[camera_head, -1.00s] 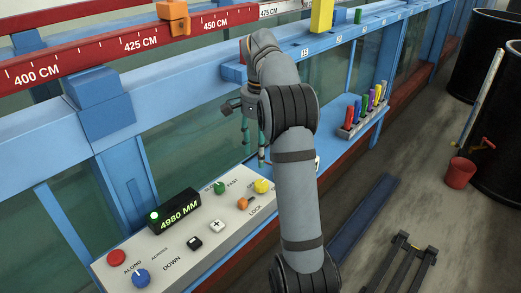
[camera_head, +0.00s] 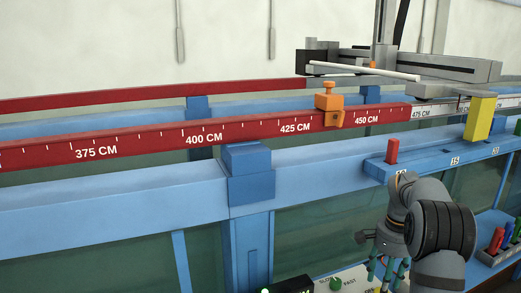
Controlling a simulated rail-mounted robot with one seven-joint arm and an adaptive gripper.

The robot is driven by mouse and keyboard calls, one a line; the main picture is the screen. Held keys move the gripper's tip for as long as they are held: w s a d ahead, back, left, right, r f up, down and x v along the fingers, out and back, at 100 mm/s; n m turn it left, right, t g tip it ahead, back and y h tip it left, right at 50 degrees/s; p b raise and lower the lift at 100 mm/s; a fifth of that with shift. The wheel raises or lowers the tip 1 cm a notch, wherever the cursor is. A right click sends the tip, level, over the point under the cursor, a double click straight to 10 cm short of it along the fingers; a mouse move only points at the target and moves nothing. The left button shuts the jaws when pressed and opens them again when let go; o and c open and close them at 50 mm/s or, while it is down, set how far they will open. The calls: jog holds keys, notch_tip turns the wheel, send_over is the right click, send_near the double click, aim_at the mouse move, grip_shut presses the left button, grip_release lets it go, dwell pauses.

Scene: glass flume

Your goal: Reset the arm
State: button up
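My arm, grey with dark joint bands, rises from the lower right in the head view. My gripper (camera_head: 386,270) hangs from its end, pointing down in front of the flume's blue side. Its teal fingers stand apart with nothing visible between them. The fingertips are near the bottom edge of the picture, just above the pale control panel (camera_head: 352,280).
A blue shelf (camera_head: 440,158) with a red block (camera_head: 392,150) and a yellow block (camera_head: 480,118) is just behind my arm. A red scale rail (camera_head: 160,142) carries an orange slider (camera_head: 328,103). A rack of coloured pegs (camera_head: 497,248) stands at the right. A grey carriage (camera_head: 420,65) spans the flume.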

notch_tip(320, 180, down, 3)
jog(key=shift+f, duration=0.2)
jog(key=shift+r, duration=0.15)
